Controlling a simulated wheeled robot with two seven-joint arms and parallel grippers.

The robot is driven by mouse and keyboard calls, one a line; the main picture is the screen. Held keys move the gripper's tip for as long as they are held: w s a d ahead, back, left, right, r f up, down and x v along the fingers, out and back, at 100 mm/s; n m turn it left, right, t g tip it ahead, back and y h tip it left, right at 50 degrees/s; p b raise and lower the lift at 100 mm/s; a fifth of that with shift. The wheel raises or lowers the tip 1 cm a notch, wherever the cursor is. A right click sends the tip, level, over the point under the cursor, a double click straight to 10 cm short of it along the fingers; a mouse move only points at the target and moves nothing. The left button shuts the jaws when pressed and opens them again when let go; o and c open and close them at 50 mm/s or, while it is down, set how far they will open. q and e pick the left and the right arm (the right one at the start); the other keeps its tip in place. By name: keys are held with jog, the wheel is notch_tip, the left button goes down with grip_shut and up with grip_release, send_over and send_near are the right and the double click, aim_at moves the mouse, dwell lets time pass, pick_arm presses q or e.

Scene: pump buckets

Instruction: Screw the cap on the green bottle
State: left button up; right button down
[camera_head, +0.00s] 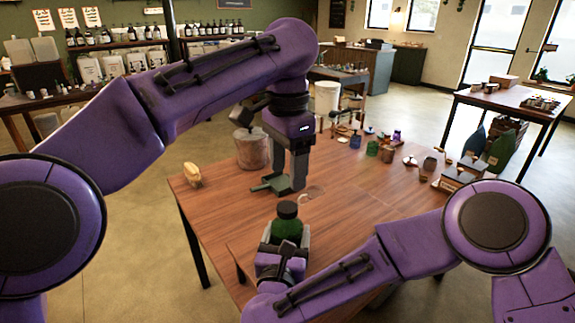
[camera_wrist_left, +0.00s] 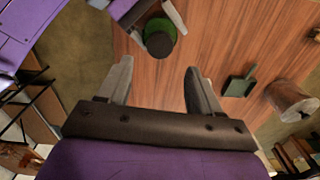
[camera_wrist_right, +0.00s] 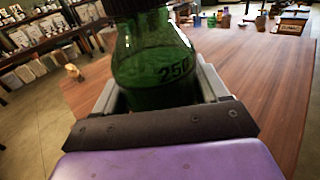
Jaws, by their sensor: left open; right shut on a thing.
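The green bottle (camera_head: 287,228) stands upright at the table's near edge, with a dark cap (camera_head: 288,209) on its neck; I cannot tell how tightly it sits. My right gripper (camera_head: 285,240) is shut on the bottle's body. In the right wrist view the bottle (camera_wrist_right: 155,65) shows a "250" mark between the fingers, and its top is cut off. My left gripper (camera_head: 299,170) is open and empty, pointing down above the table, beyond the bottle. In the left wrist view the dark cap (camera_wrist_left: 159,44) lies ahead of the open fingers (camera_wrist_left: 160,85), apart from them.
A dark green dustpan-like scoop (camera_head: 270,184) lies beside my left gripper. A metal bucket (camera_head: 252,149) stands behind it, and a yellow object (camera_head: 193,175) sits at the table's left corner. Several small jars and containers line the far right side. The table's middle right is clear.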

aim_at(287, 207)
pick_arm(q)
jog(key=shift+n, duration=0.5)
notch_tip(287, 207, down, 8)
jog(key=shift+f, duration=0.1)
dwell(0.4)
jog(key=c, duration=1.1)
jog(key=o, duration=1.3)
